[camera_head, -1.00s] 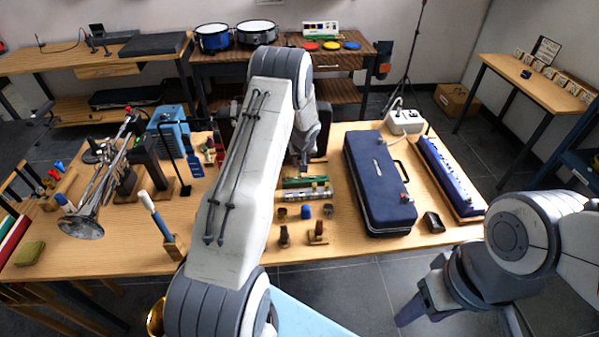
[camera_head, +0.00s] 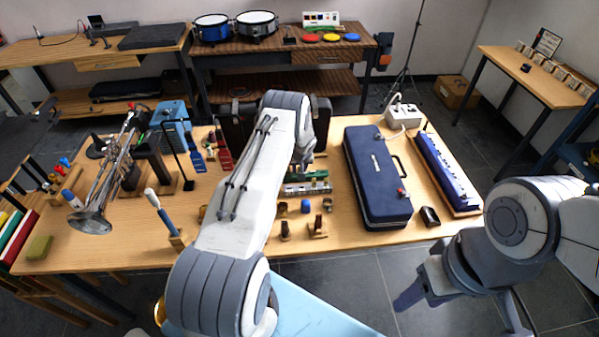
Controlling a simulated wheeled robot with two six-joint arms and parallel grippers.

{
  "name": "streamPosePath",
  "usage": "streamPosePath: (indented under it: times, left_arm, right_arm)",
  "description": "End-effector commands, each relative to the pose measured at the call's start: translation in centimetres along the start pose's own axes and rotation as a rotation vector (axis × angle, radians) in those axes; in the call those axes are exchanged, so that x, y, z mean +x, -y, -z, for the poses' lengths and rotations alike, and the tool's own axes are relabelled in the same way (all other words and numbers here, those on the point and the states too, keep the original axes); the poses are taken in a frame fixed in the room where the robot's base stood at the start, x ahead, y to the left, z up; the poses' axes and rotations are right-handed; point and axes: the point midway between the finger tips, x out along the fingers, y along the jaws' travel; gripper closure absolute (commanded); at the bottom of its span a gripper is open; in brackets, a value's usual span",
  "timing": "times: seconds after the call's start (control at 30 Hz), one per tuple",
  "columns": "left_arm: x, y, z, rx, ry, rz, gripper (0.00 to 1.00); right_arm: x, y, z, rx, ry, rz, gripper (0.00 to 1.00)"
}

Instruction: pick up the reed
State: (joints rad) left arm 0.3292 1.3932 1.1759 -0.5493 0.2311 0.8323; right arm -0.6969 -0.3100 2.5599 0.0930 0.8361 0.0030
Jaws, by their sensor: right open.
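I cannot make out the reed for certain; it may be too small or hidden behind my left arm. My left gripper (camera_head: 303,166) is over the middle of the table, mostly hidden behind its own arm, and its fingers cannot be read. Below and beside it are a silver instrument piece (camera_head: 306,188) and several small parts, among them a blue cylinder (camera_head: 305,206) and a small wooden stand (camera_head: 318,228). My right gripper (camera_head: 462,314) is open and empty, low at the right in front of the table edge.
A navy case (camera_head: 376,178) lies right of the small parts, with a long blue instrument (camera_head: 446,170) beyond it. A trumpet (camera_head: 105,185) stands at the left. A blue-handled tool (camera_head: 160,212) stands upright left of my arm.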

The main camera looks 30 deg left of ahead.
Motion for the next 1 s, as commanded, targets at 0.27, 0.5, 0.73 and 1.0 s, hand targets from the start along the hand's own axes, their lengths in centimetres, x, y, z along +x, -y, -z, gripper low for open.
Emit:
streamPosePath:
  times: [0.27, 0.5, 0.73, 1.0]
  left_arm:
    - [0.0, 0.0, 0.0, 0.0, -0.001, 0.0, 0.99]
    - [0.0, 0.0, 0.0, 0.0, -0.001, 0.0, 1.0]
    - [-0.4, 0.0, 0.2, 0.0, -0.001, 0.0, 1.0]
    - [-2.9, -0.1, 1.4, 0.0, -0.006, -0.002, 1.0]
  right_arm:
    - [0.0, 0.0, 0.0, 0.0, 0.0, 0.0, 0.45]
    - [0.0, 0.0, 0.0, 0.0, 0.0, 0.0, 0.45]
    - [0.3, 0.0, 0.0, 0.0, 0.0, 0.0, 0.45]
    - [1.8, -0.1, -0.1, -0.001, 0.0, 0.0, 0.45]
